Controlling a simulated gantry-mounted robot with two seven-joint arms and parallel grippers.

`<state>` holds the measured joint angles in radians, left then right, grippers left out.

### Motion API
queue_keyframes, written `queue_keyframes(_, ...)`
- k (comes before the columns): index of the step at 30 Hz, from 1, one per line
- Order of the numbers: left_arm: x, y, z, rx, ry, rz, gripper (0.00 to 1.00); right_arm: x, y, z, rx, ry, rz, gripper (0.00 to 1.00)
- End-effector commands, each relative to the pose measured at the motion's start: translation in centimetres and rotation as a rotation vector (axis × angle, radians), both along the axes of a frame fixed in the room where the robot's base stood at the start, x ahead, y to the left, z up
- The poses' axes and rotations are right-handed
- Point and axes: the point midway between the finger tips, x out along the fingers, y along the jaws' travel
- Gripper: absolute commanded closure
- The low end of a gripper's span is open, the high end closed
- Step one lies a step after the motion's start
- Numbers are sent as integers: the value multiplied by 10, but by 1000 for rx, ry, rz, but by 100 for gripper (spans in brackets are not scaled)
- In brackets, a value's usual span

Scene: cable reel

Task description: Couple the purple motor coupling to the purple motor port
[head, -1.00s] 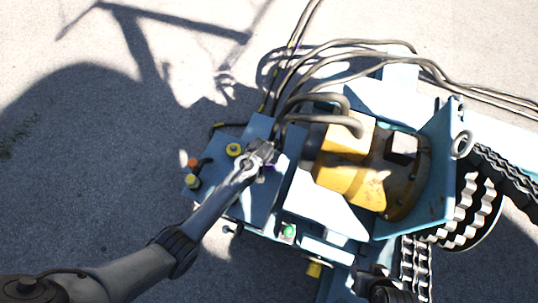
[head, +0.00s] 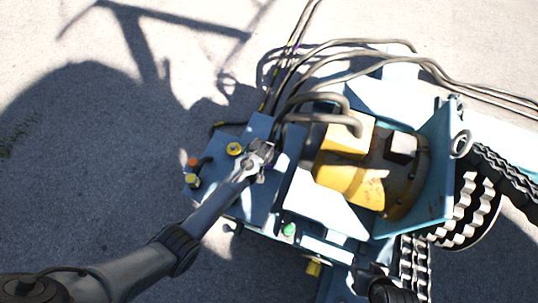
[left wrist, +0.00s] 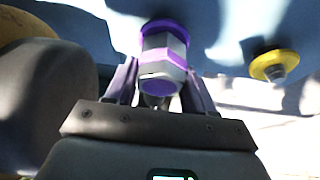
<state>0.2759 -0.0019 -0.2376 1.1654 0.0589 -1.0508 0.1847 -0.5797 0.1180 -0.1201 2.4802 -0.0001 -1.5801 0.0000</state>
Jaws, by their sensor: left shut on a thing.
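My left gripper (head: 260,156) is over the blue panel on the left of the machine. In the left wrist view, its two fingers are shut on the grey and purple motor coupling (left wrist: 165,64), one on each side. The coupling points away from the wrist toward the blue panel. A purple ring, apparently the purple motor port (left wrist: 163,25), shows at its far end, in line with it. I cannot tell how deeply the two are joined. In the head view, the gripper mostly hides both. A dark part at the bottom edge may be my right gripper (head: 390,290); its fingers are not clear.
Yellow couplings or ports (head: 234,149) and an orange one (head: 193,162) sit on the blue panel (head: 222,174). A yellow motor (head: 350,175) is to the right. Several cables (head: 330,45) run behind. The concrete ground at left is clear.

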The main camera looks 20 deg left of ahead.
Motion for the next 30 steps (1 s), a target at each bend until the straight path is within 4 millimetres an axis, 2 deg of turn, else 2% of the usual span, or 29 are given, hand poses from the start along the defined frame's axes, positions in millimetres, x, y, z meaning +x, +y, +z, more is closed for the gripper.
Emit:
queue_keyframes(3, 1, 0, -2, 0, -2, 0, 83, 0, 1, -2, 2, 0, -1, 57)
queue_keyframes(4, 1, 0, -2, -1, -2, 0, 45, 0, 1, -2, 3, 0, -2, 57)
queue_keyframes(9, 1, 0, -1, 0, -2, 0, 19, 0, 1, -1, 3, 0, -2, 57)
queue_keyframes(10, 1, 0, -2, 0, -1, 0, 17, 0, 1, -1, 3, 0, -2, 57)
queue_keyframes(20, -1, 0, 0, 0, 1, 0, 17, 0, 0, 0, 0, 1, 0, 57)
queue_keyframes(25, -7, 0, 17, 0, 0, 0, 17, 0, -1, 11, -6, 1, 3, 57)
queue_keyframes(30, -17, 0, 44, 0, -2, 0, 17, 0, -2, 26, -7, 1, 5, 57)
